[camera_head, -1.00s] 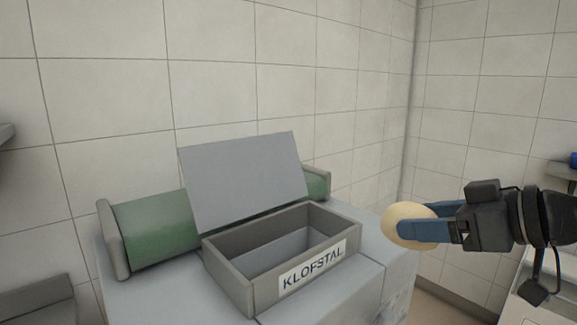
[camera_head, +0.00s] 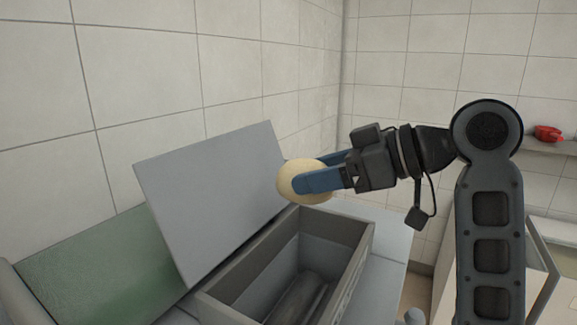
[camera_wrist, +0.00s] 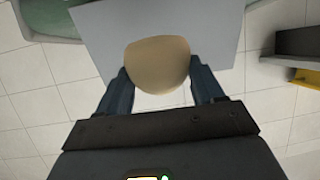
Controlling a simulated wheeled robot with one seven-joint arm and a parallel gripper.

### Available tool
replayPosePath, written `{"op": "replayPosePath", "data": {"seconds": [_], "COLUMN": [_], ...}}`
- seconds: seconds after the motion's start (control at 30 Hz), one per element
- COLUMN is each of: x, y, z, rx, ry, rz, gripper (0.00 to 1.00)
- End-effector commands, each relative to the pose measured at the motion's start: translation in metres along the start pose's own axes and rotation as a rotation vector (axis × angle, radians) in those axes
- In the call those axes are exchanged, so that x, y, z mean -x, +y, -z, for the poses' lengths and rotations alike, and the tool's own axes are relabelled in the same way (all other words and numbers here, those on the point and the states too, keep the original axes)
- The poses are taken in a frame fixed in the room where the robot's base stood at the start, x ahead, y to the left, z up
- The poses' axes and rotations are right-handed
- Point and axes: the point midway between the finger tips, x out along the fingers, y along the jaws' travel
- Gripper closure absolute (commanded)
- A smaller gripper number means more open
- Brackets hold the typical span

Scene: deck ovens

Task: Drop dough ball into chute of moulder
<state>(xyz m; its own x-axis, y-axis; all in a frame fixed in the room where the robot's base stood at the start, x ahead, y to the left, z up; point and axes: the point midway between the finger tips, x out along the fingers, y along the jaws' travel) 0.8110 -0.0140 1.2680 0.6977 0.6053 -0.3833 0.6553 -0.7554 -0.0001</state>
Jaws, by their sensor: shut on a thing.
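The pale dough ball (camera_head: 289,182) is held between the blue fingers of my gripper (camera_head: 312,180). In the wrist view the dough ball (camera_wrist: 157,64) sits between the two fingertips of my gripper (camera_wrist: 158,82). The moulder's chute (camera_head: 362,243) is an open grey rectangular box. In the head view the ball appears above the chute's far end, close to the raised grey plate (camera_head: 205,200). I cannot tell whether it is directly over the opening. A dark roller (camera_head: 300,297) shows inside the chute. The ball hides part of the plate's right edge.
A green belt or drum (camera_head: 95,265) lies left of the raised plate. A tiled wall (camera_head: 230,60) stands behind the moulder. A shelf with a red object (camera_head: 547,133) is at the right. The air above the chute is clear.

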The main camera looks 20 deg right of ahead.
Motion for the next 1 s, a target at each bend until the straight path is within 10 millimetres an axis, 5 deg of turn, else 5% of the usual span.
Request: {"op": "replayPosePath", "data": {"seconds": [0.6, 1.0], "x": [-0.021, -0.023], "y": [0.0, 0.0], "z": [-0.051, -0.055], "rx": [0.0, 0.0], "ry": [0.001, 0.001], "rz": [-0.001, -0.001], "gripper": [0.68, 0.68]}}
